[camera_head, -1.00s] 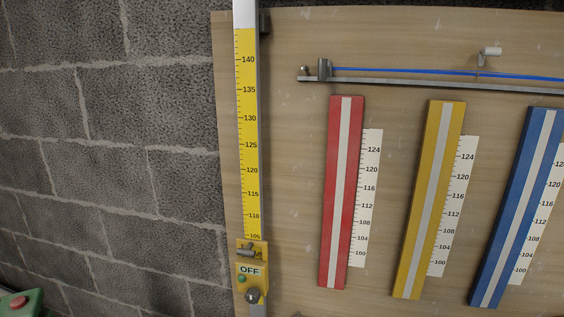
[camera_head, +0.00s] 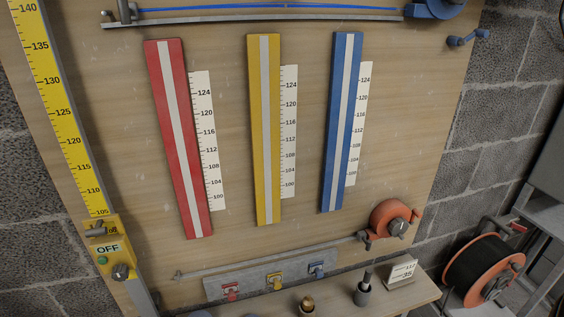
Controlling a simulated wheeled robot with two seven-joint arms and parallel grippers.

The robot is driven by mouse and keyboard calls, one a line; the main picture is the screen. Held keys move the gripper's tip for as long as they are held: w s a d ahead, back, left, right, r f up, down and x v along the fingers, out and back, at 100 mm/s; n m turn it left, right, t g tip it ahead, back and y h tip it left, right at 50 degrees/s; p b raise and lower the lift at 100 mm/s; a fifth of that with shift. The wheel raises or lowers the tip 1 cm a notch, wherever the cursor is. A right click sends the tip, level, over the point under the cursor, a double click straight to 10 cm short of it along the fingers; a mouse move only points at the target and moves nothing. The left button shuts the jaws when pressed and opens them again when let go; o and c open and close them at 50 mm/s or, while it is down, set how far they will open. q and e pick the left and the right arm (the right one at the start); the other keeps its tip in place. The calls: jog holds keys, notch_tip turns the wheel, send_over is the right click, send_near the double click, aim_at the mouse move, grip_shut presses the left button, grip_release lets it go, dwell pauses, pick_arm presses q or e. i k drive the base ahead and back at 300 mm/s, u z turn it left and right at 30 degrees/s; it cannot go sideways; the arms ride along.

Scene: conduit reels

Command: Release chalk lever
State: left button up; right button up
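A blue line (camera_head: 270,8) runs over a grey rail (camera_head: 250,19) at the top of the wooden board. It ends at a blue reel (camera_head: 437,6), cut by the top edge. A small blue-handled part (camera_head: 467,39) sits below and right of that reel. Lower down, an orange reel (camera_head: 392,218) with a handle is mounted at the right end of a thin grey bar (camera_head: 270,259). I cannot tell which part is the chalk lever. Neither of my grippers is in view.
Red (camera_head: 178,140), yellow (camera_head: 264,130) and blue (camera_head: 341,120) striped strips stand beside white scales. A yellow box marked OFF (camera_head: 110,250) is under the yellow ruler (camera_head: 62,120). A shelf (camera_head: 415,298) holds small items. A cable drum (camera_head: 483,270) stands at right.

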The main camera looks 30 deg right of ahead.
aim_at(478, 33)
jog(key=z, duration=2.1)
jog(key=i, duration=0.35)
jog(key=z, duration=0.7)
jog(key=i, duration=1.05)
jog(key=z, duration=0.15)
